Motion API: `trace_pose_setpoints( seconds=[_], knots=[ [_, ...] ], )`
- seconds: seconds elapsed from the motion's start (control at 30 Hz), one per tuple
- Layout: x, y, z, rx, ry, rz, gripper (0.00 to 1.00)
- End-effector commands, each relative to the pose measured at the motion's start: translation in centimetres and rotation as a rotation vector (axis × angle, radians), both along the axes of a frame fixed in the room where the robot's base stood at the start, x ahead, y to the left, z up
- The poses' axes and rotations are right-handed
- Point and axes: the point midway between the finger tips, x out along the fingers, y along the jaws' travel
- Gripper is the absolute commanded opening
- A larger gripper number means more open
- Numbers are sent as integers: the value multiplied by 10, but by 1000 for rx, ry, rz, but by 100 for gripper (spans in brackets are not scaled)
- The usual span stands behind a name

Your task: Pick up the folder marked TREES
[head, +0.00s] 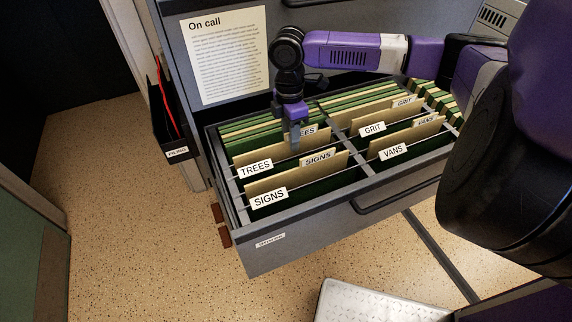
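An open file drawer (312,240) holds hanging folders in two columns. In its left column a beige folder (268,155) has a white tab reading TREES (255,168). Another tab (307,131) behind it, to the right, reads "EES"; its left part is hidden by my gripper. My gripper (295,143) points down into the left column, in front of this rear tab and at the TREES folder. Its fingers look narrow and close to the folder's top edge. I cannot tell whether they touch it or whether they are open.
Two SIGNS tabs (268,197) stand nearer the drawer front. GRIT (372,128) and VANS (393,151) tabs fill the right column. A black FILING holder (172,135) hangs left of the cabinet. A metal plate-like surface (378,302) is at the bottom. Floor (130,235) at left is clear.

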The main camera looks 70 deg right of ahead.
Motion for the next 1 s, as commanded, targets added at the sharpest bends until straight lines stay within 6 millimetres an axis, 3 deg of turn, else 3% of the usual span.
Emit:
trace_pose_setpoints(
  seconds=[0.27,0.43,1.0],
  knots=[
    [0,1,-4,0,0,1,32],
    [0,1,-4,0,0,1,0],
    [0,1,-4,1,-1,1,0]
  ],
)
